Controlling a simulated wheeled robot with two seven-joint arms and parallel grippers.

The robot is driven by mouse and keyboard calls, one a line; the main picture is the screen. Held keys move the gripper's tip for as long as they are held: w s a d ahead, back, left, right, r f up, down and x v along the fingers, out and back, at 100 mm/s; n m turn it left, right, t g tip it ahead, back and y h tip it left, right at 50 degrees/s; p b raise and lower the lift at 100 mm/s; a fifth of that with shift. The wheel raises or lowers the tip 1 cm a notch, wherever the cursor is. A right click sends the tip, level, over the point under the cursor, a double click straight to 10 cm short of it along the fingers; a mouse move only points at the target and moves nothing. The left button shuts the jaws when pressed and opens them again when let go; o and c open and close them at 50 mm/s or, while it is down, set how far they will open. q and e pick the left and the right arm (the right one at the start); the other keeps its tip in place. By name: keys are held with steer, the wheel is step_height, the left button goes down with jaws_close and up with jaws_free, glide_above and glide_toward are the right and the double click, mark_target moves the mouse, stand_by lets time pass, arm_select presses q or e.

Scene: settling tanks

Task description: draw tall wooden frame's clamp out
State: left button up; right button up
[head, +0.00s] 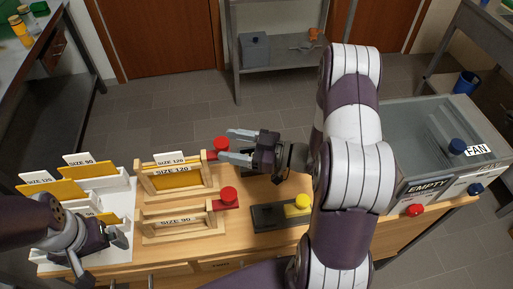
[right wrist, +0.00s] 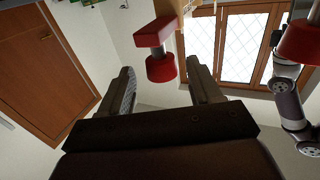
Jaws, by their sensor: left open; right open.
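The tall wooden frame (head: 146,184), labelled SIZE 120, stands on the wooden bench with a yellow panel inside. Its red clamp (head: 221,144) sticks out at its right end. My right gripper (head: 226,145) is open and empty, its fingers pointing left on either side of the clamp's knob. In the right wrist view the red clamp (right wrist: 161,66) shows just beyond and between the open fingertips (right wrist: 164,80), with no visible grip. My left gripper (head: 98,262) is open at the lower left, over the white rack.
A lower SIZE 90 frame (head: 150,237) with its own red clamp (head: 229,197) stands in front. A white rack (head: 122,190) holds yellow panels at left. A grey tank (head: 420,140) stands at right.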

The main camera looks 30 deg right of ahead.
steer(key=b+v, duration=0.1)
steer(key=v, duration=0.9)
steer(key=shift+b, duration=0.3)
steer(key=shift+d+f, duration=0.1)
